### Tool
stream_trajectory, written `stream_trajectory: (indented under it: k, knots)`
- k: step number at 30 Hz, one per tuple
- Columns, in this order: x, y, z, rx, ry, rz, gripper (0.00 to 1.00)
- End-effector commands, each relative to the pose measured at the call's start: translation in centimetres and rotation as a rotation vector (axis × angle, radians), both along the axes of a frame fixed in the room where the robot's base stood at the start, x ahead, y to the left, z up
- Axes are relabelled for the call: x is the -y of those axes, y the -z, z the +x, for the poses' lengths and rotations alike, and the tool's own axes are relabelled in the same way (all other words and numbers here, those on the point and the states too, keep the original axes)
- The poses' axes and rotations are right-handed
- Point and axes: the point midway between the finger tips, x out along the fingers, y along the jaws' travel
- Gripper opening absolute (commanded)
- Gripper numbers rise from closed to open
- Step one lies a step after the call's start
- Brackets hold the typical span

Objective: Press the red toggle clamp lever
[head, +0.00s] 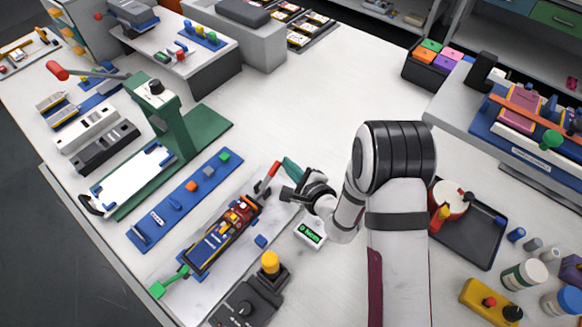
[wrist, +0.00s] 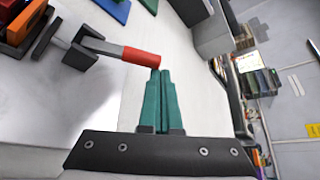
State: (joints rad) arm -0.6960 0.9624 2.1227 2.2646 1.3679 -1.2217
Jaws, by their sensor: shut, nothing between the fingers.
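The red toggle clamp lever (head: 268,176) rises at a tilt from the right end of the long blue and orange fixture (head: 222,236). Its red grip also shows in the wrist view (wrist: 142,56), on a metal bar from a dark clamp body (wrist: 80,50). My gripper (head: 288,163) is shut and empty, its two green fingers together, just right of the lever's tip. In the wrist view the fingertips (wrist: 160,74) sit at the end of the red grip. I cannot tell whether they touch it.
A small display box (head: 310,233) stands below my gripper. A black control box with a yellow knob (head: 270,262) is in front. A green press (head: 172,120) with another red-ended lever (head: 58,71) stands at left. The bench behind my gripper is clear.

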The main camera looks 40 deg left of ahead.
Motion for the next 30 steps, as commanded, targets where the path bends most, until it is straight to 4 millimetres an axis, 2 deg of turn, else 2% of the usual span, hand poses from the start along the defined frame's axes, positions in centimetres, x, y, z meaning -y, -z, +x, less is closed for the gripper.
stream_trajectory:
  k: [12,21,26,30]
  knots:
    - [0.0,-2.4,-2.1,0.387,-0.003,-0.001,0.00]
    - [0.0,-3.5,-3.7,0.630,-0.003,0.000,0.00]
    - [0.0,-3.8,-4.4,0.725,-0.002,-0.001,0.00]
    - [0.0,-4.1,-4.8,0.724,-0.002,-0.001,0.00]
